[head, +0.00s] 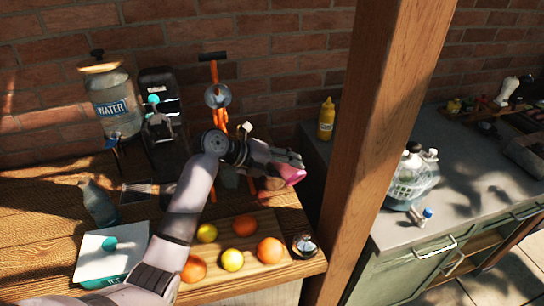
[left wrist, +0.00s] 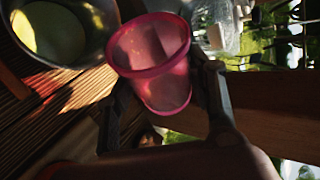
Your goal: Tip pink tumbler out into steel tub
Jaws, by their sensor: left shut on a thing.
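My left gripper (head: 284,166) is shut on the pink tumbler (head: 292,175), held in the air past the right part of the wooden table. In the left wrist view, the tumbler (left wrist: 163,88) sits between the two fingers, its open mouth towards the top of the picture. I cannot tell whether anything is inside it. A round metal vessel, seemingly the steel tub (left wrist: 99,32), shows at the top left of the left wrist view, apart from the tumbler. In the head view I cannot make the tub out; my arm covers much of that area. My right gripper is not in view.
A wooden post (head: 372,120) stands just right of my left gripper. A board (head: 262,224) with oranges and lemons lies below my arm. A water dispenser (head: 113,105), a glass bottle (head: 98,202) and a mustard bottle (head: 326,119) stand around. A green counter (head: 455,205) is at right.

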